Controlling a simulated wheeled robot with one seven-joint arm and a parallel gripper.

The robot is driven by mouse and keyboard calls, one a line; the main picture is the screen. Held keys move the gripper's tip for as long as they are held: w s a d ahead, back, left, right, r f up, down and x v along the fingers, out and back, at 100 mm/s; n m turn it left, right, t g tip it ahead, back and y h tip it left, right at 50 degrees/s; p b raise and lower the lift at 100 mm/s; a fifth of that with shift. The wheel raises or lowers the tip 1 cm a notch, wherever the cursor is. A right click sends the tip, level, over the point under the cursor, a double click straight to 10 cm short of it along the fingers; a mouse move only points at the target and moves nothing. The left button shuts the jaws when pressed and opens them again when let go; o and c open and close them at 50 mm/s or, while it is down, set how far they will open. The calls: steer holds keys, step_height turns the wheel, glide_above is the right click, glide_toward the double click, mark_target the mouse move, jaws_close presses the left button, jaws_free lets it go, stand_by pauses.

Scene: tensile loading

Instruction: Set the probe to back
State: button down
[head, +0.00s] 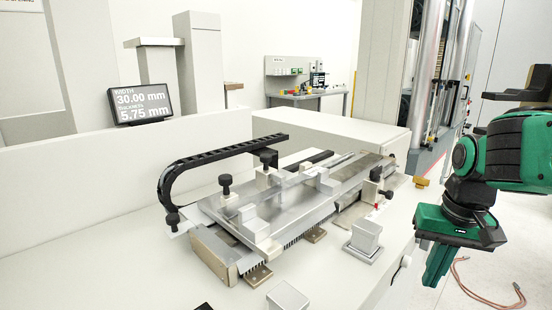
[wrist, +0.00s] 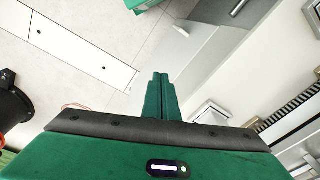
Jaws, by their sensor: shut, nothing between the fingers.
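A metal measuring fixture (head: 285,200) sits on the white bench. It has a flat silver plate, several black knobs and a black cable chain (head: 215,152) curving over its back left. I cannot tell for certain which part is the probe; a small silver block (head: 322,180) stands on the plate. My green gripper (head: 434,280) hangs at the right, past the bench's right edge and apart from the fixture, with its fingers pointing down. In the wrist view its fingers (wrist: 160,78) are together with nothing between them. Part of the fixture shows at that view's right edge.
Two silver square posts (head: 365,238) (head: 287,298) stand on the bench in front of the fixture. A display (head: 140,103) reads 30.00 mm and 5.75 mm. A tall testing machine (head: 430,75) stands behind at right. Reddish cables (head: 490,297) lie on the floor.

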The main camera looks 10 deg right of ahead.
mark_target(272, 175)
steer(key=w+a+r+t, duration=0.1)
steer(key=w+a+r, duration=0.1)
steer(key=w+r, duration=0.1)
steer(key=w+a+r+t, duration=0.1)
steer(key=w+a+r, duration=0.1)
steer(key=w+r, duration=0.2)
steer(key=w+a+r+t, duration=0.1)
steer(key=w+a+r, duration=0.1)
steer(key=w+r, duration=0.2)
steer(key=shift+w+r, duration=0.15)
steer(key=shift+w, duration=0.55)
steer(key=shift+w+r, duration=0.1)
steer(key=shift+w, duration=0.55)
steer(key=w+a+r+n+t+y, duration=0.1)
steer(key=w+a+r+t+y, duration=0.1)
steer(key=w+a+r, duration=0.7)
steer(key=a+r, duration=0.3)
steer(key=r, duration=0.1)
steer(key=shift+w+a+r+t, duration=0.15)
steer(key=shift+r+t, duration=0.15)
steer(key=shift+r, duration=0.1)
